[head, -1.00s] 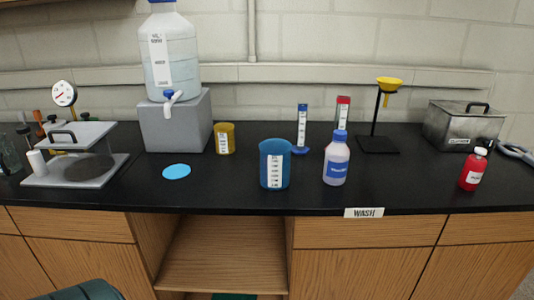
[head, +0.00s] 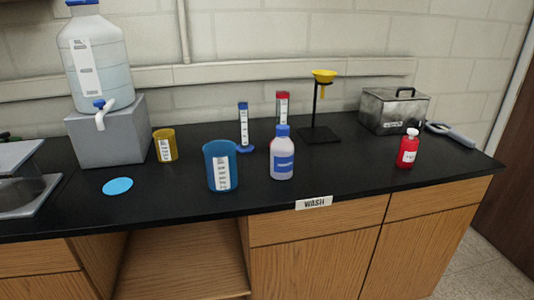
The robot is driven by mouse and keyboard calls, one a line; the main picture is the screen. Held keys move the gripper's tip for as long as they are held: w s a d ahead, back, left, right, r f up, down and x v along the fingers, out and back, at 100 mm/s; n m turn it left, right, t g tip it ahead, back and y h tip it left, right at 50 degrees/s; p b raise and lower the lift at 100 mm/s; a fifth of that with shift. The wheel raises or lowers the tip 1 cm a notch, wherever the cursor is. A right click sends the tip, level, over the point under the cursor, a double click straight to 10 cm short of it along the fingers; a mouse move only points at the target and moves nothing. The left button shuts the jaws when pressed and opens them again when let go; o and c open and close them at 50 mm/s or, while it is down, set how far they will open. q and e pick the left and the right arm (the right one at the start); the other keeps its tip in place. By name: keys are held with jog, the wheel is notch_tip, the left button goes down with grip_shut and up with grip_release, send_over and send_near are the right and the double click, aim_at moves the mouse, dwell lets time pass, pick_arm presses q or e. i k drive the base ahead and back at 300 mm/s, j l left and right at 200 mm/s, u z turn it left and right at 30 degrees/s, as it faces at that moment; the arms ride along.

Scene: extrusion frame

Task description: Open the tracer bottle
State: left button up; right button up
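A small red bottle (head: 408,151) with a white cap (head: 412,132) stands upright near the right end of the black bench. Its cap is on. Its white label is too small to read. A clear bottle (head: 282,160) with a blue cap (head: 282,131) and a blue label stands upright left of it, near the middle of the bench. Its cap is on too, and its label is also not readable. I cannot tell from the labels which is the tracer bottle. Neither of my grippers is in view.
A blue beaker (head: 221,169), a yellow beaker (head: 165,146), a funnel stand (head: 319,134) and a metal box (head: 393,112) share the bench. A large water jug (head: 95,65) sits on a grey block (head: 106,137). The front strip by the WASH sign (head: 314,203) is clear.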

aim_at(282, 148)
jog(key=i+l+u, duration=0.2)
jog(key=l+u, duration=0.15)
jog(key=l, duration=0.4)
jog(key=i+l+u, duration=0.1)
jog(key=l+u, duration=0.3)
jog(key=l, duration=0.35)
jog(key=l+u, duration=0.35)
jog(key=l, duration=0.45)
